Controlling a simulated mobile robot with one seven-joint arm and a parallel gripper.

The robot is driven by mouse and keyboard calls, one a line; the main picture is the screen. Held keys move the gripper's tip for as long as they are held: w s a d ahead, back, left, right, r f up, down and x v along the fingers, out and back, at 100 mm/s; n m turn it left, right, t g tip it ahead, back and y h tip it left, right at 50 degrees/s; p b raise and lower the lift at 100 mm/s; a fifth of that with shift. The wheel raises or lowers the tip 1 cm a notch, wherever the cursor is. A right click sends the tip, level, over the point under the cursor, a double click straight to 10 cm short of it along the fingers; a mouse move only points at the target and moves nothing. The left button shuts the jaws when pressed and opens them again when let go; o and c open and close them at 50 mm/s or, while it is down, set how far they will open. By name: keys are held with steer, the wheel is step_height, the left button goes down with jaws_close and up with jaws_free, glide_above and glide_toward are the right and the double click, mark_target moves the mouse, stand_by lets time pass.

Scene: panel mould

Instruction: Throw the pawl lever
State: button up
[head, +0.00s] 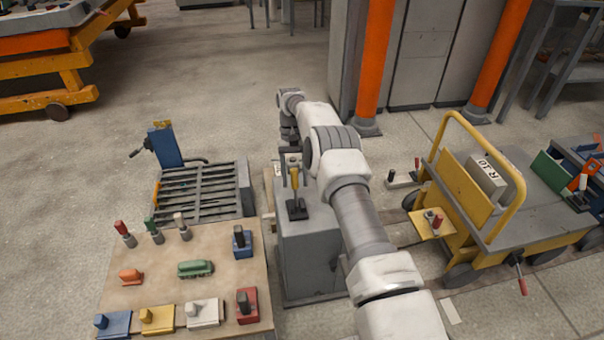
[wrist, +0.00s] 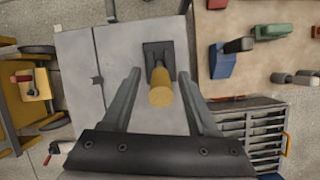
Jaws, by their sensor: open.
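A lever with a yellow handle (head: 294,178) stands on a dark base plate (head: 297,210) on top of a grey cabinet (head: 310,245). I take it to be the pawl lever. In the wrist view the yellow knob (wrist: 160,96) points towards the camera, with its dark base (wrist: 157,52) behind it. My gripper (wrist: 159,76) is open, one finger on each side of the handle, with a visible gap on both sides. In the head view my gripper (head: 290,160) is at the handle's upper end; contact cannot be told.
A table (head: 235,285) with several coloured blocks and knobs stands to the left of the cabinet. A slatted grey rack (head: 200,190) is behind it. A yellow-railed cart (head: 540,215) stands to the right, with a small red-knobbed lever (head: 437,221) on its yellow shelf.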

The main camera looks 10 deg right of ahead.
mark_target(295, 169)
step_height(295, 169, up, 5)
steer(key=shift+f+p, duration=0.2)
steer(key=shift+p, duration=0.75)
steer(key=s+d+r+p, duration=0.3)
steer(key=s+d+r, duration=0.2)
steer(key=d, duration=0.5)
steer(key=shift+s+d+r, duration=0.15)
steer(key=shift+d+r, duration=0.15)
steer(key=shift+r, duration=0.35)
